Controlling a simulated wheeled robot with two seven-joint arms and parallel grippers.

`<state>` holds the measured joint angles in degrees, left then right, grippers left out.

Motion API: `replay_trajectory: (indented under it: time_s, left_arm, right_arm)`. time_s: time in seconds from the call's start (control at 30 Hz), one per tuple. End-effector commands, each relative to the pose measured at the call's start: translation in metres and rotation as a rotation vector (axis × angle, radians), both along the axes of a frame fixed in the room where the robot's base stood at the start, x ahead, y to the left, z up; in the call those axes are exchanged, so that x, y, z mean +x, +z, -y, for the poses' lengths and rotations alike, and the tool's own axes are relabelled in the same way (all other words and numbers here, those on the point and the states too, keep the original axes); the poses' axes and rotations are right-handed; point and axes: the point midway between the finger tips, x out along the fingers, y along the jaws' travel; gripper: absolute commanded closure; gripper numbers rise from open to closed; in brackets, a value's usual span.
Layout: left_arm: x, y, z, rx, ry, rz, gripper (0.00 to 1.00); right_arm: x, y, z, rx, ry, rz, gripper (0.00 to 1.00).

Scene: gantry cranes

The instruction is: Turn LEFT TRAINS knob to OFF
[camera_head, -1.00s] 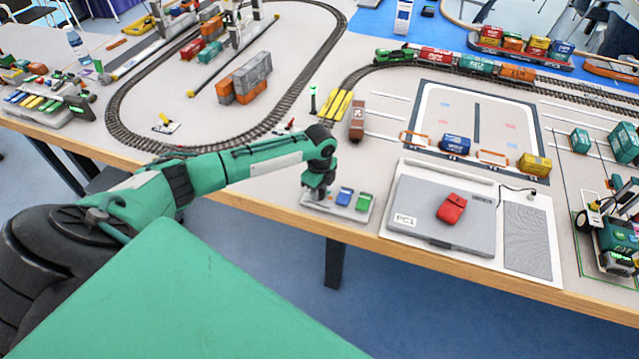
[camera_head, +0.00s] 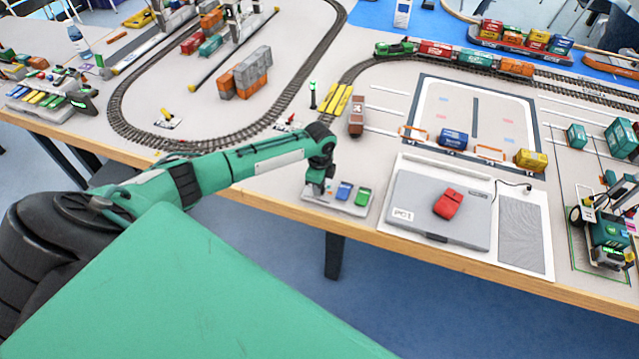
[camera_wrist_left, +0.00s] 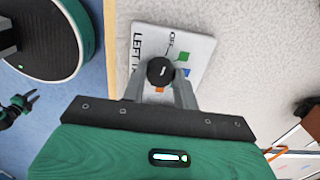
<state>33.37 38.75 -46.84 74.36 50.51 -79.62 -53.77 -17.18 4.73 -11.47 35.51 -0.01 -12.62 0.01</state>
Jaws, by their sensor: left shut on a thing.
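The LEFT TRAINS knob (camera_wrist_left: 160,71) is round and black with a small white mark on top. It sits on a pale control panel (camera_wrist_left: 207,47), printed with "LEFT T…" and an OFF label beside the knob. My left gripper (camera_wrist_left: 159,82) is shut on the knob, one grey finger on each side. In the head view the left gripper (camera_head: 319,189) is over the left part of the panel (camera_head: 335,207), and the knob is hidden there.
A blue button (camera_head: 344,190) and a green button (camera_head: 363,196) stand right of the gripper. The track loop (camera_head: 250,133) is behind. The table's front edge (camera_head: 290,213) is close.

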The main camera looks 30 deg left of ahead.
Motion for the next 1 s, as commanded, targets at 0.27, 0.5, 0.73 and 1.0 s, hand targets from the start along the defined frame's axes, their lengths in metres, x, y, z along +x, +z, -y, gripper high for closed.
replay_trajectory:
  time_s: [0.27,0.5,0.73,1.0]
  left_arm:
    - [0.0,0.001,-0.001,0.001,0.0,0.001,0.49]
    - [0.001,0.005,0.0,0.0,-0.001,0.002,0.49]
    - [0.002,0.043,-0.001,0.0,-0.001,0.006,0.49]
    - [0.001,0.104,-0.001,0.0,-0.002,0.005,0.49]
  right_arm:
    - [0.0,0.0,0.0,0.0,-0.001,0.0,0.64]
    - [0.0,-0.001,-0.002,0.002,-0.002,0.001,0.64]
    - [0.0,-0.009,-0.004,0.004,-0.003,0.0,0.64]
    - [0.0,-0.02,-0.005,0.005,-0.003,0.0,0.64]
